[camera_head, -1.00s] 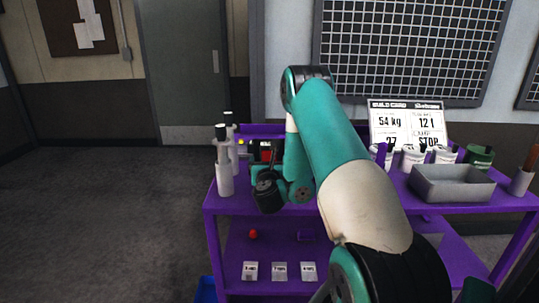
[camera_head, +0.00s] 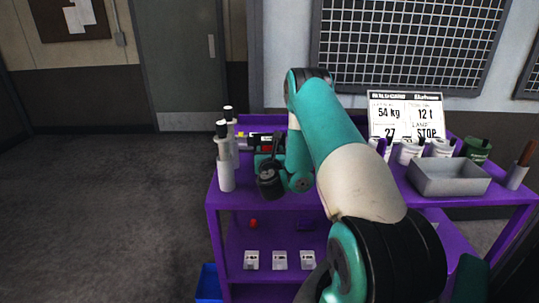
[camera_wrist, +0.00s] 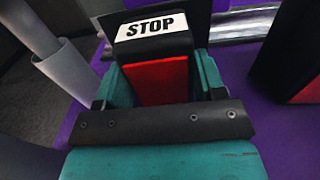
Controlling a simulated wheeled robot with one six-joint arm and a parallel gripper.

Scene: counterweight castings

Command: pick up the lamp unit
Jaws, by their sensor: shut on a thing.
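The lamp unit (camera_wrist: 157,82) is a dark block with a red face and a white label reading STOP, seen close up in the wrist view. My gripper (camera_wrist: 160,90) has its teal fingers on either side of the lamp unit and is shut on it. In the head view my gripper (camera_head: 268,160) is over the back left of the purple cart's top, and my own wrist hides much of the lamp unit. I cannot tell whether the lamp unit touches the cart top.
White bottles (camera_head: 226,168) stand close at the left of the purple cart (camera_head: 350,205). Another dark block with a red face (camera_wrist: 307,92) is at right in the wrist view. A grey tray (camera_head: 449,180), white cups (camera_head: 408,152) and a build card (camera_head: 405,115) are at right.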

